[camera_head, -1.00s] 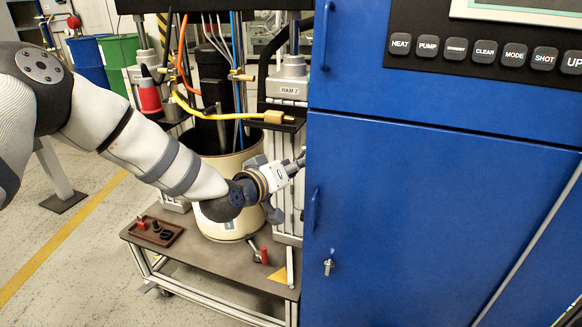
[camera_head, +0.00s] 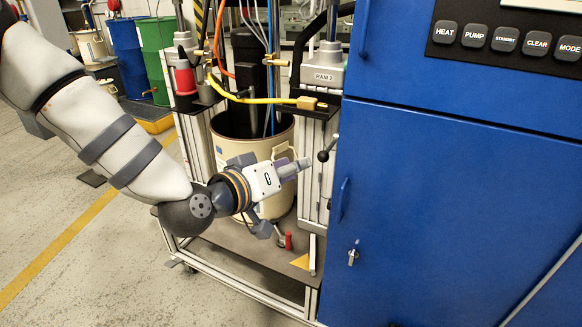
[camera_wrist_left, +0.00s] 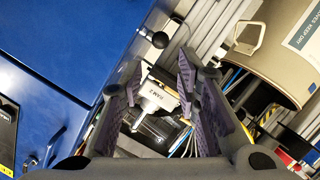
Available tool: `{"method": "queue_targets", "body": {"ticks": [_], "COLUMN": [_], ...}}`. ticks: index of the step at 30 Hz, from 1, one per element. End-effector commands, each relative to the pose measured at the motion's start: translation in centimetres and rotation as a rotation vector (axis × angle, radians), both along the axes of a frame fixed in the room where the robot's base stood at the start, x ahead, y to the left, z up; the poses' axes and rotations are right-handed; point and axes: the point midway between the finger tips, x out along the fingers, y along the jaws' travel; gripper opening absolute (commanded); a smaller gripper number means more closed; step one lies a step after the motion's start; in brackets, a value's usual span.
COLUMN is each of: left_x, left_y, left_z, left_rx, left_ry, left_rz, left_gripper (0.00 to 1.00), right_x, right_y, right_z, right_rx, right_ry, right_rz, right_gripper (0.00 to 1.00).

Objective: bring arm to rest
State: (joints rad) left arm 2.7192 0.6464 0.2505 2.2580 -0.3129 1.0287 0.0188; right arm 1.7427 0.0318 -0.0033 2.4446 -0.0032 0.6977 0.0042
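My left arm (camera_head: 110,130) reaches in from the left of the head view. My left gripper (camera_head: 298,167) points right, in front of the cream drum (camera_head: 225,150) and the RAM 2 column, left of the blue cabinet (camera_head: 430,190). In the left wrist view the fingers of my left gripper (camera_wrist_left: 158,78) stand apart with nothing held between them. The RAM 2 block (camera_wrist_left: 165,85) shows in the gap behind them. The drum also shows at the upper right of the left wrist view (camera_wrist_left: 290,60). My right gripper is in neither view.
A black-knobbed lever (camera_head: 323,155) stands close beyond the fingertips. The cabinet has a handle (camera_head: 342,200) and a key. A yellow hose (camera_head: 260,99) crosses above the gripper. The cart platform (camera_head: 225,255) lies below. Open floor (camera_head: 60,260) is at the left.

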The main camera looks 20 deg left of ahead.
Motion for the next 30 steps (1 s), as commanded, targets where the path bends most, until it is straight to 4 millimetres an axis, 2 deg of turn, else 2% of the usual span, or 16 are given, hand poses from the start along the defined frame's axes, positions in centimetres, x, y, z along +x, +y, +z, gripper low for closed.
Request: {"method": "queue_targets", "body": {"ticks": [11, 14, 16, 17, 18, 20, 21, 23, 24, 26, 27, 30], "left_x": [0.0, -1.2, -3.8, -5.4, -8.0, -12.6, -15.8, -21.1, -24.8, -30.3, -33.6, -40.6], "left_y": [0.0, -0.5, -1.3, -1.6, -2.0, -2.4, -2.4, -2.3, -2.1, -1.6, -1.1, 0.0], "left_z": [-0.1, -2.3, -6.2, -8.3, -11.2, -15.1, -17.4, -20.1, -21.6, -23.0, -23.6, -24.1], "left_rx": [0.001, 0.022, 0.062, 0.083, 0.115, 0.163, 0.194, 0.244, 0.277, 0.325, 0.356, 0.42], "left_ry": [0.002, 0.071, 0.197, 0.268, 0.369, 0.523, 0.625, 0.775, 0.874, 1.014, 1.098, 1.27], "left_rz": [-0.001, -0.017, -0.048, -0.065, -0.09, -0.129, -0.154, -0.193, -0.218, -0.256, -0.281, -0.329], "left_gripper": [0.3, 0.3, 0.3, 0.3, 0.3, 0.3, 0.3, 0.3, 0.3, 0.3, 0.3, 0.3], "right_x": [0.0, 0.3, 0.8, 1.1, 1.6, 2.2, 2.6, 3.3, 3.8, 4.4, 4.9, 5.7], "right_y": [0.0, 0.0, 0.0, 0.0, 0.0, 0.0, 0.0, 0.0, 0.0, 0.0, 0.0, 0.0], "right_z": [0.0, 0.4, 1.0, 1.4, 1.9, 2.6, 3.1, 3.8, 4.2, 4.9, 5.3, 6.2], "right_rx": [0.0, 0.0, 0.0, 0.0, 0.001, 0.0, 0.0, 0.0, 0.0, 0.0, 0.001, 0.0], "right_ry": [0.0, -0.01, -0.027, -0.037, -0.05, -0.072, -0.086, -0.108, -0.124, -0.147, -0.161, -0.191], "right_rz": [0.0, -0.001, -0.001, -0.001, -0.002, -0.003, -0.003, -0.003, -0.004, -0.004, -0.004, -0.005], "right_gripper": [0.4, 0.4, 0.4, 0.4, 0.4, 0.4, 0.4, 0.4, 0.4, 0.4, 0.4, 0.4]}}
